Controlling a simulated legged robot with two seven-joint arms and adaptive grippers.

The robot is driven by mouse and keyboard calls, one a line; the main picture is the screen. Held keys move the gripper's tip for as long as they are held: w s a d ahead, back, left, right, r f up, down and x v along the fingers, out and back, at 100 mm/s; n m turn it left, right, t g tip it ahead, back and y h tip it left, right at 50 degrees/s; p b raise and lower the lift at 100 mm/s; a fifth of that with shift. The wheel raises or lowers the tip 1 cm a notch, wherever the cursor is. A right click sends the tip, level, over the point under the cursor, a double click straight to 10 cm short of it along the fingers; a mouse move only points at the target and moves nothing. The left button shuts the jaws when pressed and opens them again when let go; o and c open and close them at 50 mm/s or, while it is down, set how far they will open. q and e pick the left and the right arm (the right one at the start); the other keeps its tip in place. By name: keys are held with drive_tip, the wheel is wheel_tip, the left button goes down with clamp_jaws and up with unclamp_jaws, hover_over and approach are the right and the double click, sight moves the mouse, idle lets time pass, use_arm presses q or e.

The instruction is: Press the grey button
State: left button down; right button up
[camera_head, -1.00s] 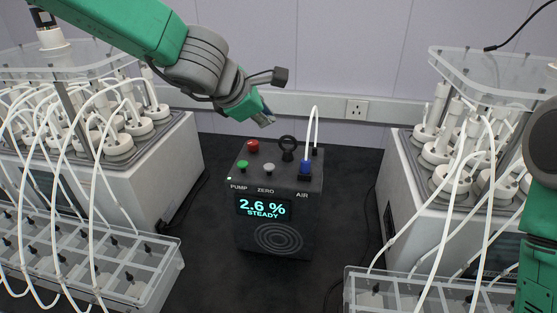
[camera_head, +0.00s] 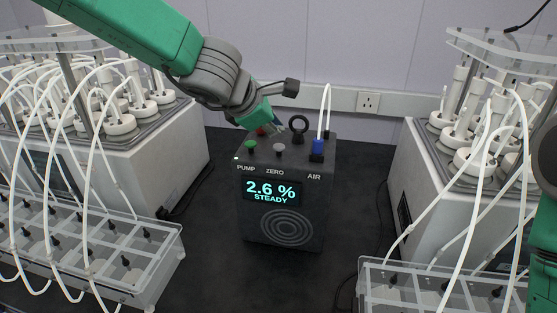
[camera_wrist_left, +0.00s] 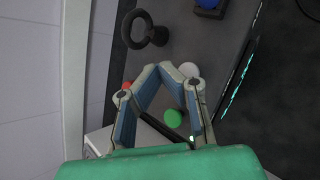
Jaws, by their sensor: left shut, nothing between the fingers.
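The grey button (camera_head: 279,149) sits on top of a dark control box (camera_head: 290,178), above the word ZERO. In the left wrist view the grey button (camera_wrist_left: 188,70) shows pale, right beside my fingertips. My left gripper (camera_head: 281,128) is shut and empty, pointing down just behind and above the grey button in the head view. The wrist view shows its closed fingers (camera_wrist_left: 172,68); I cannot tell if they touch the button. The green button (camera_head: 250,145) is to the left. The red button (camera_head: 261,132) is partly hidden by the gripper. My right gripper is out of view.
The dark bench in front is clear.

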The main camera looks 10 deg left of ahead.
sight(279, 148)
use_arm(q)
drive_tip(key=shift+a+f+b, duration=0.2)
drive_tip(key=shift+f+b, duration=0.15)
drive_tip(key=shift+f, duration=0.35)
drive_tip(key=shift+d+r, duration=0.1)
drive_tip(key=shift+d, duration=0.9)
drive_tip(key=shift+a, duration=0.85)
drive_tip(key=shift+d, duration=0.7)
drive_tip(key=shift+s+a+f, duration=0.1)
drive_tip(key=shift+a+f, duration=0.25)
drive_tip(key=shift+a, duration=0.15)
drive_tip(key=shift+a+f, duration=0.1)
drive_tip(key=shift+a, duration=0.3)
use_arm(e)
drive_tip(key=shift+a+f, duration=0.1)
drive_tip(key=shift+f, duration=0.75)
use_arm(q)
drive_tip(key=shift+d+b, duration=0.35)
drive_tip(key=shift+d, duration=0.1)
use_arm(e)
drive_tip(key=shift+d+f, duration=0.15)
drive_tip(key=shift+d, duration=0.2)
